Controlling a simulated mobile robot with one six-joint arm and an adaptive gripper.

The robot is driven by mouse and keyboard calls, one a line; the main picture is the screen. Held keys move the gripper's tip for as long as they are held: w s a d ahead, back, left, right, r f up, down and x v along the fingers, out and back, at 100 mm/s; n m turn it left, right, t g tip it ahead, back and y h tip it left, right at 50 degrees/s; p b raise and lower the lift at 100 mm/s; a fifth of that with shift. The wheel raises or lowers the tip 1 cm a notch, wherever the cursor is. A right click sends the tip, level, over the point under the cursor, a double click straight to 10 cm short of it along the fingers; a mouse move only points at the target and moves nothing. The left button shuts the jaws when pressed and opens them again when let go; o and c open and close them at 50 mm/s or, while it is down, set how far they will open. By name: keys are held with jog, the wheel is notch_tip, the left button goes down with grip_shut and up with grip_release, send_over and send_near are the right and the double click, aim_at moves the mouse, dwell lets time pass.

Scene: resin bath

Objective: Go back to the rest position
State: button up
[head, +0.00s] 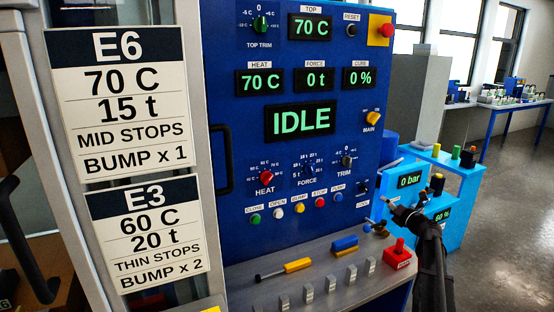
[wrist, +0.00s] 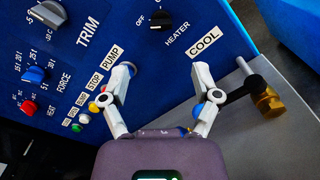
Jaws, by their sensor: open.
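My gripper (head: 407,213) is at the right side of the blue control panel (head: 219,60) in the head view, in front of its lower right corner. In the wrist view my gripper (wrist: 163,97) has its two fingers apart, with nothing between them but the panel face behind. The black heater knob (wrist: 161,20) and the COOL label (wrist: 204,41) lie beyond the fingertips. I cannot tell whether a fingertip touches the panel. The main display (head: 301,121) reads IDLE, with 70 C, 0 t and 0 % above it.
A grey ledge (head: 262,298) below the panel carries a yellow-handled tool (head: 298,265), a blue block (head: 344,243) and a red block (head: 398,252). A brass valve (wrist: 268,101) sits right of the fingers. A light-blue unit (head: 464,200) stands at right. Open floor (head: 512,200) lies beyond.

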notch_tip(320, 180, up, 5)
jog(key=s+a+m+t+h+p, duration=0.1)
jog(key=a+m+h+p, duration=0.25)
jog(key=m+h, duration=0.85)
jog(key=s+a+f+m+g+y+p, duration=0.2)
jog(key=s+a+f+m+g, duration=0.2)
jog(key=s+a, duration=0.5)
jog(key=s+a+f+m+g+y+p, duration=0.2)
jog(key=s+a+f+m+g+p, duration=0.1)
jog(key=s+a+m+g, duration=0.5)
jog(key=s+a+f+m+g+y+p, duration=0.2)
jog(key=s+a+f+m+g, duration=0.3)
jog(key=s+a, duration=0.5)
jog(key=s+m+g+p, duration=0.1)
jog(key=s, duration=0.2)
jog(key=shift+a+m, duration=0.4)
jog(key=shift+f, duration=0.1)
